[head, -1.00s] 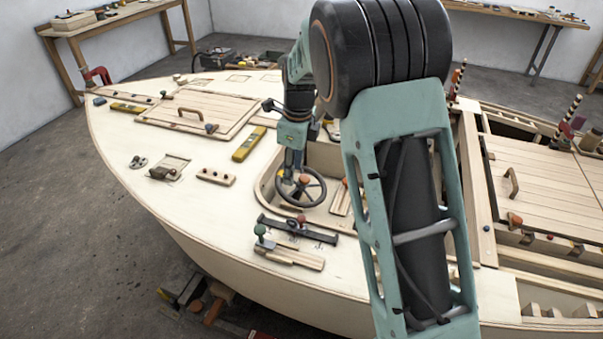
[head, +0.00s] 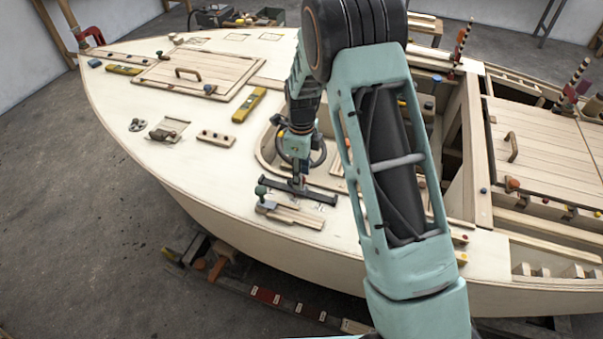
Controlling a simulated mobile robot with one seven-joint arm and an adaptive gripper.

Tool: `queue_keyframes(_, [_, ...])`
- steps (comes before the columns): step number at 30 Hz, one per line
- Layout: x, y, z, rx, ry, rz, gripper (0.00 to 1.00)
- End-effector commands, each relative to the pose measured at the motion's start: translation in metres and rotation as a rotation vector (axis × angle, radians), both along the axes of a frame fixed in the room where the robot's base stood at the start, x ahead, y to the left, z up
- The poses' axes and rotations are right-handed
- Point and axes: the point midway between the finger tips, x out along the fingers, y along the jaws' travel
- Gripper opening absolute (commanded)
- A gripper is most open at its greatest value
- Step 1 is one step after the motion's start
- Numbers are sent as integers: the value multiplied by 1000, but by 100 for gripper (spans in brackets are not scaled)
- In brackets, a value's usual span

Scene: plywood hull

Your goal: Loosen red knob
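My gripper (head: 298,183) points down at the middle of a black bar (head: 320,195) on the pale deck in the head view. The small red knob seen earlier on this bar is hidden behind my gripper now. The fingers are too small and dark to show whether they are open, or whether they touch the knob.
A dark handwheel (head: 318,150) stands in the recess just behind my gripper. A yellow level (head: 250,105), a wooden strip with buttons (head: 216,138) and a metal latch (head: 168,130) lie to the left. An orange-red knob (head: 512,184) is by the right hatch (head: 545,140).

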Motion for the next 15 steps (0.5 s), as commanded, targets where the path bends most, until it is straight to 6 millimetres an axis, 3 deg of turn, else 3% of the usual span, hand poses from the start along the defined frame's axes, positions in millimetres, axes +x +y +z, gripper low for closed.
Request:
queue_keyframes(7, [0,0,-1,0,0,0,36])
queue_keyframes(15, [0,0,0,0,0,0,7])
